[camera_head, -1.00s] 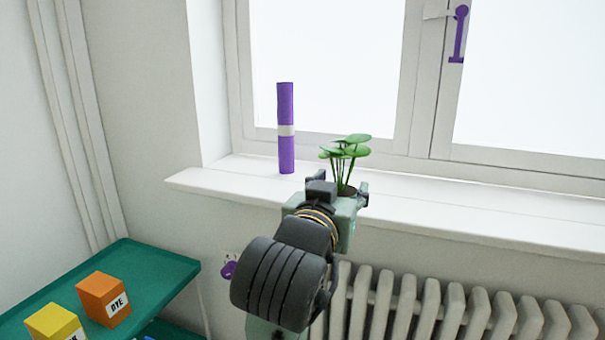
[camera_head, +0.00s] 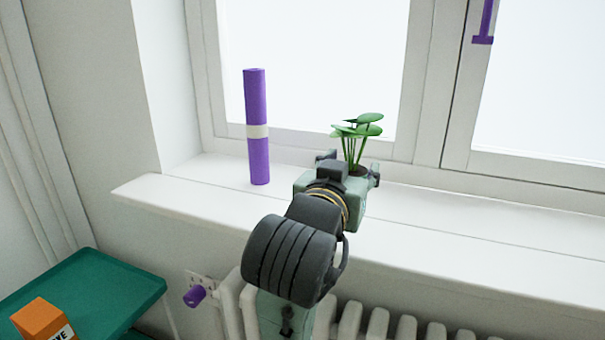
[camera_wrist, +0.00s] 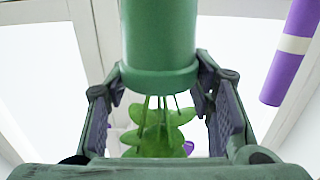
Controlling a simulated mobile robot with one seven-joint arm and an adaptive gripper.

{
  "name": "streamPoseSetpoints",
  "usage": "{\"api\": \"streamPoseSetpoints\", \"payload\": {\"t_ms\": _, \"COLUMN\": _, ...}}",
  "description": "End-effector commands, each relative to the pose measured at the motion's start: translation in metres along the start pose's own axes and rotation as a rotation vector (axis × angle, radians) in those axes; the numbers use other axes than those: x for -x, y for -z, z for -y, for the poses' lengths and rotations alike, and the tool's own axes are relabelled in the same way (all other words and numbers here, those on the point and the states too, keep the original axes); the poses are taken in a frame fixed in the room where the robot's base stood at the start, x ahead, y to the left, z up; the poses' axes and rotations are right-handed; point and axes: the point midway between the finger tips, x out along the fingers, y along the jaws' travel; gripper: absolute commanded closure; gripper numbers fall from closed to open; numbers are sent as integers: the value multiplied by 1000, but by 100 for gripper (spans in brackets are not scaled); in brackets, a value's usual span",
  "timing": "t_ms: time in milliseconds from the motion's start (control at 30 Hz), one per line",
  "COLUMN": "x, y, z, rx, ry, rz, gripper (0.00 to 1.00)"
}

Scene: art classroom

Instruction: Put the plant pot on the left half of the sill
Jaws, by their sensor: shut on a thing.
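The plant pot (camera_wrist: 160,45) is green, with a leafy plant (camera_head: 362,130) growing from it. My gripper (camera_head: 351,168) is shut on the pot, with one finger on each side near its rim. In the wrist view my gripper (camera_wrist: 160,88) shows upside down around the pot, leaves pointing down. In the head view my gripper hides most of the pot, and only leaves, stems and dark soil show. The white sill (camera_head: 160,192) runs below the window. The pot is over or at the sill, right of a purple roll; whether it touches the sill is hidden.
The purple roll (camera_head: 257,105) with a pale band stands upright on the sill's left part; it also shows in the wrist view (camera_wrist: 292,50). A teal shelf (camera_head: 110,285) with an orange box (camera_head: 42,320) is at lower left. A radiator (camera_head: 375,322) is under the sill.

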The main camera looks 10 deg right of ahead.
Motion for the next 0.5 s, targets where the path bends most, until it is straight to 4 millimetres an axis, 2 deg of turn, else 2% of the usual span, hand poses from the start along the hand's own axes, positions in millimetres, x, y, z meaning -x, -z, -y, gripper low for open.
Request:
{"api": "streamPoseSetpoints", "payload": {"t_ms": 300, "x": -79, "y": -2, "z": 25, "rx": 3, "ry": 0, "rz": 6, "gripper": 90}}
{"api": "streamPoseSetpoints", "payload": {"t_ms": 500, "x": -120, "y": -4, "z": 38, "rx": 1, "ry": 1, "rz": 2, "gripper": 90}}
